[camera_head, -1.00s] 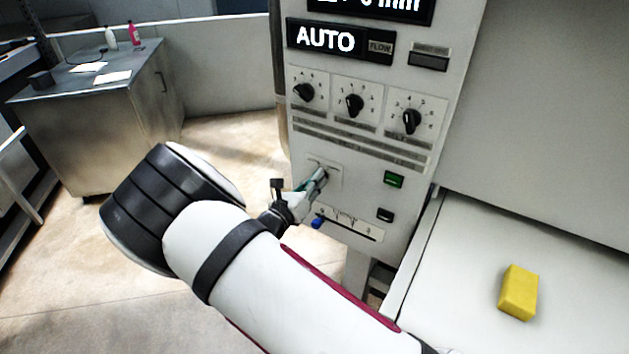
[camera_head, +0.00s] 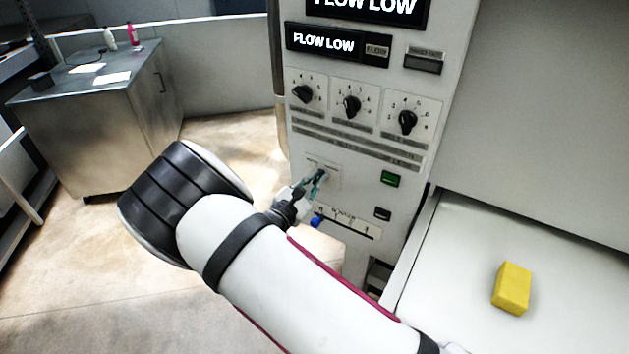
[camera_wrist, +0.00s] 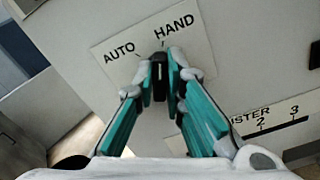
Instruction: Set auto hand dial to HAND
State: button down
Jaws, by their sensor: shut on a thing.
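The auto/hand dial is a small black knob (camera_wrist: 160,82) on a pale plate (camera_wrist: 194,48) marked AUTO and HAND, seen in the wrist view. My gripper (camera_wrist: 161,78) is shut on the knob, with a teal-edged finger on each side. The knob stands near upright in the picture, its top close to the mark beside HAND. In the head view my gripper (camera_head: 319,180) is at the plate on the lower left of the control panel (camera_head: 350,150); the fingers hide most of the knob there. The upper display (camera_head: 366,6) and lower display (camera_head: 323,41) read FLOW LOW.
Three black dials (camera_head: 352,107) sit in a row above the plate. A green button (camera_head: 390,179) and a dark button (camera_head: 382,214) are to its right. A slider with a blue knob (camera_head: 316,222) lies just below. A yellow block (camera_head: 512,288) rests on the white surface at right.

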jog(key=shift+m, duration=0.6)
jog(key=c, duration=1.7)
grip_release()
jog(key=shift+o, duration=0.2)
jog(key=v, duration=1.2)
